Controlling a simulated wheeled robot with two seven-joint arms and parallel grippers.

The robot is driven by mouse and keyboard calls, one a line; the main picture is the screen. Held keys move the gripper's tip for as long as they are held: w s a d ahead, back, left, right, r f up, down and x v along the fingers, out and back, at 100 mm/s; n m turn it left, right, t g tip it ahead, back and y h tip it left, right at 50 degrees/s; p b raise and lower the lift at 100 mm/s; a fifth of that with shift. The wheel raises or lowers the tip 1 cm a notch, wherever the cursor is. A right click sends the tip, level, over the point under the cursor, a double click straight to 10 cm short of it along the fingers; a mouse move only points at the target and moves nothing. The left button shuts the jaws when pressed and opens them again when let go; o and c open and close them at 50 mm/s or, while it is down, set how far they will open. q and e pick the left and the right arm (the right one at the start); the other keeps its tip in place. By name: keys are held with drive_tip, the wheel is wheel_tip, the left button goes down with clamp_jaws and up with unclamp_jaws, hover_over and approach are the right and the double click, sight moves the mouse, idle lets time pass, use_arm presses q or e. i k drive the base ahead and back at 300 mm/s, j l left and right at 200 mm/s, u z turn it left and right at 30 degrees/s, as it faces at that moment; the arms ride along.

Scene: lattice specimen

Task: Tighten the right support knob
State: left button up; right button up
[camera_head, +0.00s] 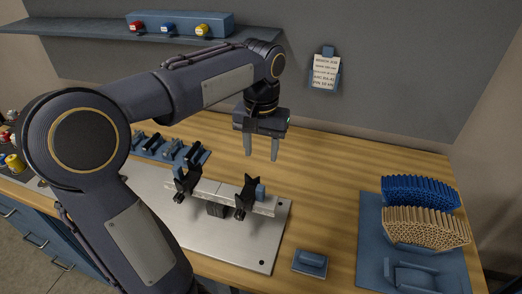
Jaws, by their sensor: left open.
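My left gripper (261,146) points down with its two pale fingers apart and nothing between them. It hangs above and behind the metal fixture plate (235,245). The left support (187,184) stands near the bar's left end. My gripper touches neither. Which black part is the right support knob is too small to tell. My right gripper is not in view.
A blue lattice block (420,193) and a tan lattice block (428,228) stand on a blue tray (370,245) at the right. A small blue block (311,260) lies in front. A shelf (90,29) runs behind.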

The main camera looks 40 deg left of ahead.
sight(240, 214)
drive_tip(key=u, duration=1.35)
